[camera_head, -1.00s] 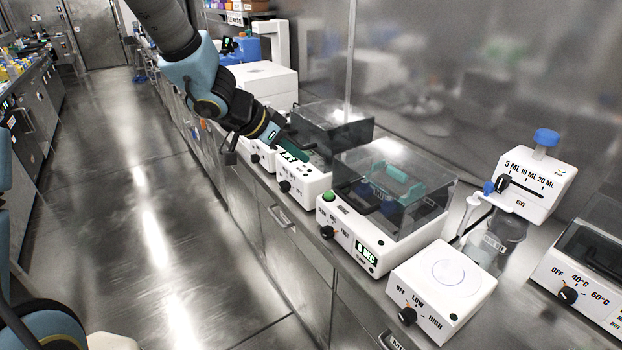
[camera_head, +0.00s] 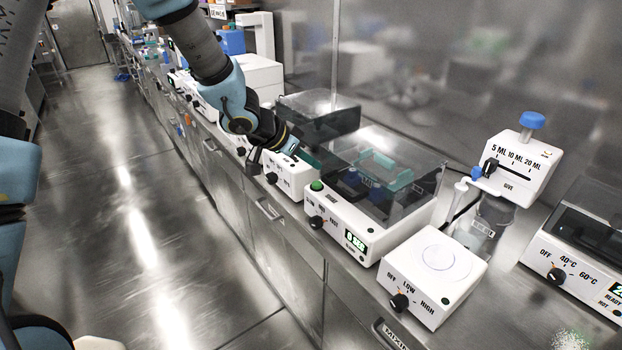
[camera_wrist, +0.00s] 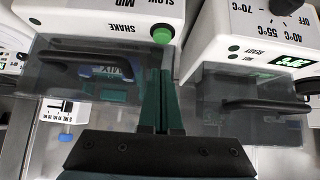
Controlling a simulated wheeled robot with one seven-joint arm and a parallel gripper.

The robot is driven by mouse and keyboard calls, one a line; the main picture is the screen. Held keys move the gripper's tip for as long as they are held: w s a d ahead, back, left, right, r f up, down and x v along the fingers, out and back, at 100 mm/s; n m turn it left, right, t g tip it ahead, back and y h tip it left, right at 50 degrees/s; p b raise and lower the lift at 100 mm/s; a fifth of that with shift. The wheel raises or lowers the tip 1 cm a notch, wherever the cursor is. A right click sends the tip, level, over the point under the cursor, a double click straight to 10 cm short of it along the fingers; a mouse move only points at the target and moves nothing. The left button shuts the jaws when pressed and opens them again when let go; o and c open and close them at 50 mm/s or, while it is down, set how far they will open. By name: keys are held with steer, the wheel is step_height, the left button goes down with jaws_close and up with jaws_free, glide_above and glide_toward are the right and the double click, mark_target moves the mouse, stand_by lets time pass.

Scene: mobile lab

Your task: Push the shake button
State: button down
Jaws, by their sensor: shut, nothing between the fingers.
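The shaker is a white box (camera_head: 345,226) with a clear dark lid over a teal rack. Its round green shake button (camera_head: 317,186) sits on the top front left corner. The button also shows in the wrist view (camera_wrist: 161,36), beside the upside-down word SHAKE. My gripper (camera_head: 298,152) is shut and empty, above and behind the button in the head view. In the wrist view its dark green fingers (camera_wrist: 162,72) are together and point toward the button. A gap seems to remain, but I cannot tell its depth.
A heater-like box with a dark lid (camera_head: 325,115) stands left of the shaker. A white LOW/HIGH plate device (camera_head: 432,262) stands to the right, with a dispenser (camera_head: 517,172) behind it. The aisle floor (camera_head: 130,230) at left is clear.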

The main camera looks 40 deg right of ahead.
mark_target(311, 188)
steer(key=shift+f, duration=1.95)
